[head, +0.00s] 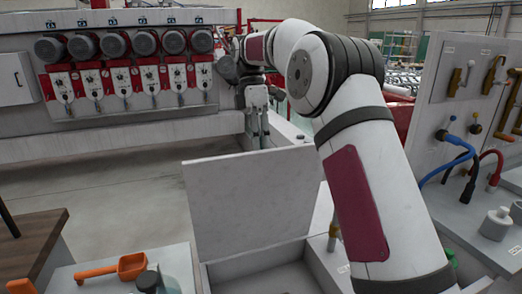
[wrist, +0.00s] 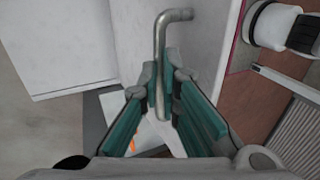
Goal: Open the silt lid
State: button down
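The silt lid (head: 255,205), a flat pale panel, stands raised and nearly upright in the head view. Below its lower edge is a pale-walled opening (head: 265,277), cut off by the picture's edge. My gripper (head: 258,128) hangs fingers-down beyond the lid's top edge, apart from the panel as far as I can see.
An orange scoop (head: 130,266) and a dark-capped container (head: 150,280) sit at the lower left. A row of motors (head: 138,42) lines the back machine. Grey floor is clear at left.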

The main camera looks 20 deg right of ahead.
jog(key=shift+w+f, duration=0.25)
jog(key=shift+f, duration=0.35)
jog(key=shift+w+f, duration=0.25)
jog(key=shift+f, duration=0.3)
jog(key=c, duration=1.5)
grip_release()
jog(key=shift+w+f, duration=0.1)
jog(key=shift+c, duration=0.2)
